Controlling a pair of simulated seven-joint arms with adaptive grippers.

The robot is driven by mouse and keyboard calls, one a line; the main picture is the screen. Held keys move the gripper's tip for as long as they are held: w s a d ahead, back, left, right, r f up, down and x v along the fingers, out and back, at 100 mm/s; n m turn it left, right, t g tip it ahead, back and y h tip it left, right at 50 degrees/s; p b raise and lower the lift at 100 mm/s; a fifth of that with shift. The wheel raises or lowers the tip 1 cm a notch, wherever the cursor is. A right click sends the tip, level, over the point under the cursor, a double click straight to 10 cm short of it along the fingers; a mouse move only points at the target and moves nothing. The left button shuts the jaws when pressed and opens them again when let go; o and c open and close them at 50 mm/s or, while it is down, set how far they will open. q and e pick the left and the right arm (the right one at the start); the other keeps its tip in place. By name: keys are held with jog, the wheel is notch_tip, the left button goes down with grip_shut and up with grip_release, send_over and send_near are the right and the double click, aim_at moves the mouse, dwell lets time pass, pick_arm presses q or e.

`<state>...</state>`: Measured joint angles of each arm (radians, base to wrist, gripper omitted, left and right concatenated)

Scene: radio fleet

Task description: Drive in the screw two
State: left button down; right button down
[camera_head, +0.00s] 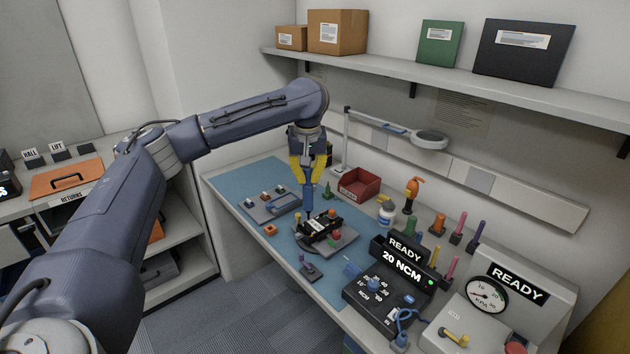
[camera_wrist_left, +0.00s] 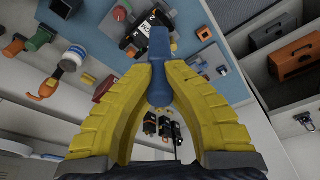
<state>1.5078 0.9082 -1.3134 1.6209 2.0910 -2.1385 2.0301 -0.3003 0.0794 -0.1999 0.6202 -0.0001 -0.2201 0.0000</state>
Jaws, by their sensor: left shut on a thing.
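My left gripper (camera_head: 308,182) has yellow fingers and is shut on a blue driver (camera_head: 308,201), held roughly upright with its lower end pointing down. The driver also shows between the fingers in the left wrist view (camera_wrist_left: 160,62). Below it, a black radio (camera_head: 322,223) with pale label patches lies on a grey fixture (camera_head: 345,241) on the blue mat. The driver's lower end is over or beside the radio's back-left end; I cannot tell whether they touch. The screws are too small to make out. My right gripper is not in view.
A torque unit (camera_head: 380,300) reads READY, 20 NCM, to the right. A red bin (camera_head: 359,184), a magnifier lamp (camera_head: 428,139) and a white bottle (camera_head: 386,214) stand behind. A grey tray (camera_head: 272,207) lies left. The blue mat (camera_head: 240,178) is clear at its far left.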

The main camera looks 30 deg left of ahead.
aim_at(308, 194)
pick_arm(q)
jog(key=shift+f, duration=2.5)
jog(key=shift+s+d+f, duration=0.1)
jog(key=shift+f, duration=0.6)
dwell(2.5)
jog(key=shift+r, duration=0.1)
jog(key=shift+r, duration=2.4)
